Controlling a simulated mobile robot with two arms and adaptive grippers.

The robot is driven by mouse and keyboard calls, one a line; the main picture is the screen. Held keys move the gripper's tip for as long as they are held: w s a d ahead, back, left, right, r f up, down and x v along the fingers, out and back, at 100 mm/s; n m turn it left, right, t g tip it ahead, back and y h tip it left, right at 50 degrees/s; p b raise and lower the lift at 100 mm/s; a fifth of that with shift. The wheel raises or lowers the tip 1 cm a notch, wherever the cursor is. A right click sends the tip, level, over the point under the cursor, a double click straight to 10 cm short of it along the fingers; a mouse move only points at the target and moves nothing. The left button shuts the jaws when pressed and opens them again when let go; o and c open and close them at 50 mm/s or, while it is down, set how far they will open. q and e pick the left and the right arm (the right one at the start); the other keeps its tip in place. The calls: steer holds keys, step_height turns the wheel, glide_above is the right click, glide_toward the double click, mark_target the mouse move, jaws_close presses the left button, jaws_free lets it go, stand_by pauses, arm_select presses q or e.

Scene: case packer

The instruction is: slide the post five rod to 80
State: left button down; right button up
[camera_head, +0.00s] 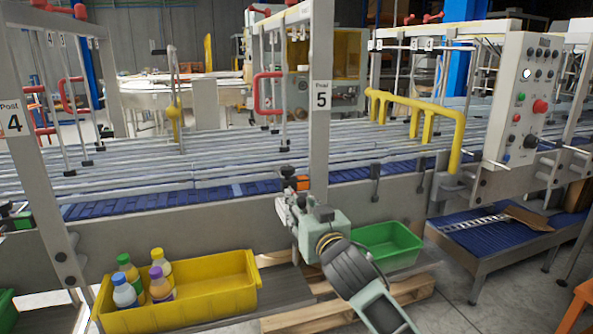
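Post five (319,95), a grey upright labelled "Post 5", stands in the middle at the near edge of the conveyor. A small orange and black block (298,183) sits at the left side of its foot. The post five rod cannot be made out clearly there, and no scale marks or number such as 80 are readable. My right gripper (290,205) comes in from the lower right, just below the orange block and in front of the conveyor's side wall. Its fingers are small and partly hidden, so its opening and any contact cannot be told. My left gripper is not in view.
Post four (14,120) stands at far left. A yellow bin (215,290) with several bottles and a green bin (388,247) sit below the conveyor (215,160). A control panel (524,95) and a yellow rail (440,108) stand at right.

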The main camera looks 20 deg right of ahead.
steer(key=shift+s, duration=0.1)
steer(key=s+p, duration=0.1)
steer(key=s, duration=0.6)
steer(key=shift+d+p, duration=0.2)
steer(key=shift+p, duration=0.2)
steer(key=shift+w+f, duration=0.1)
